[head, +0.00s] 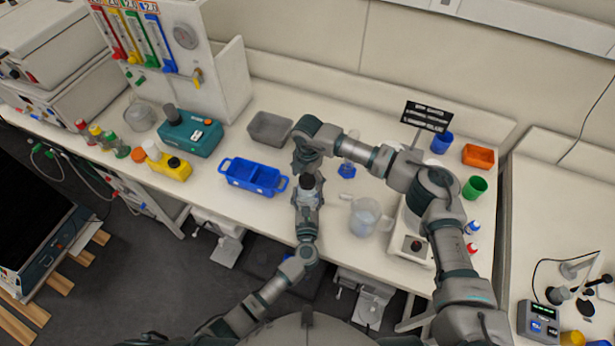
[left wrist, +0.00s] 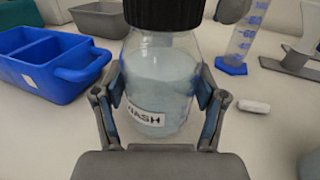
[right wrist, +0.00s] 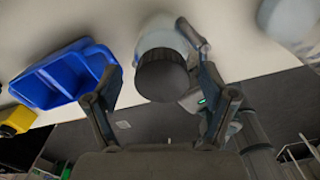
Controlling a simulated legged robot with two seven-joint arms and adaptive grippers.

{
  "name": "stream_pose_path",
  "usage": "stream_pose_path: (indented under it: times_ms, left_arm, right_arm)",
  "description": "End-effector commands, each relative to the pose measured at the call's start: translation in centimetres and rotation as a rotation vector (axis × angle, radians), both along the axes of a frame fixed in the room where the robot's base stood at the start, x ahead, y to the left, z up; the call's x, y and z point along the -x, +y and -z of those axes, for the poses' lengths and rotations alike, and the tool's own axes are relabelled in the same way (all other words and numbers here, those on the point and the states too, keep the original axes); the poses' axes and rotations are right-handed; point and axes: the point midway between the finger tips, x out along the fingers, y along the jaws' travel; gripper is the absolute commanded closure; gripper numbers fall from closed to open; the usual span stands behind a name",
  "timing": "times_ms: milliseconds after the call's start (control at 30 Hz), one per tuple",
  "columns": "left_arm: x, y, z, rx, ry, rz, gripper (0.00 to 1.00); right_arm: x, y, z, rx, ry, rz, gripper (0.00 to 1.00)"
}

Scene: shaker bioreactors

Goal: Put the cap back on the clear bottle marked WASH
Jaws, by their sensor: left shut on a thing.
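The clear WASH bottle (left wrist: 165,80) stands upright between the fingers of my left gripper (left wrist: 160,98), which is shut on it. Its label faces the left wrist camera. A black ribbed cap (left wrist: 165,12) sits on the bottle's mouth; whether it is screwed down I cannot tell. In the right wrist view the cap (right wrist: 162,78) lies between the spread fingers of my right gripper (right wrist: 152,72), with gaps on both sides. In the head view my right gripper (head: 306,160) is just beyond the bottle's top, and the bottle is partly hidden by my arms.
A blue two-part tray (head: 252,188) is left of the bottle, with a grey bin (head: 270,128) behind. A blue-based cylinder (head: 347,170) and a clear beaker (head: 366,216) stand to the right. A small white piece (left wrist: 253,106) lies on the bench near the cylinder.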

Motion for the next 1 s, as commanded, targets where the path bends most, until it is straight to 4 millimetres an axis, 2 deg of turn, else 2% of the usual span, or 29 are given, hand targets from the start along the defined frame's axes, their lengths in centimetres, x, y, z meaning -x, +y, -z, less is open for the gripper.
stream_pose_path:
  times_ms: [267, 367, 700, 833, 1000]
  left_arm:
    - [-0.1, 0.1, 0.0, 0.0, 0.001, -0.002, 1.0]
    - [-0.1, 0.1, 0.0, 0.0, 0.001, -0.003, 1.0]
    - [-0.1, 0.2, 0.0, -0.001, 0.001, -0.003, 1.0]
    - [-0.1, 0.2, 0.0, -0.001, 0.001, -0.003, 1.0]
    - [-0.1, 0.2, 0.0, -0.001, 0.001, -0.003, 1.0]
  right_arm:
    - [0.1, 0.1, -0.7, -0.001, 0.002, -0.003, 0.17]
    - [0.0, 0.1, -2.2, -0.002, -0.001, -0.003, 0.17]
    - [0.0, 0.0, -9.2, -0.001, -0.001, -0.001, 0.17]
    - [-0.1, 0.1, -10.9, -0.001, 0.0, -0.001, 0.17]
    - [-0.1, 0.0, -11.9, -0.001, 0.001, -0.001, 0.17]
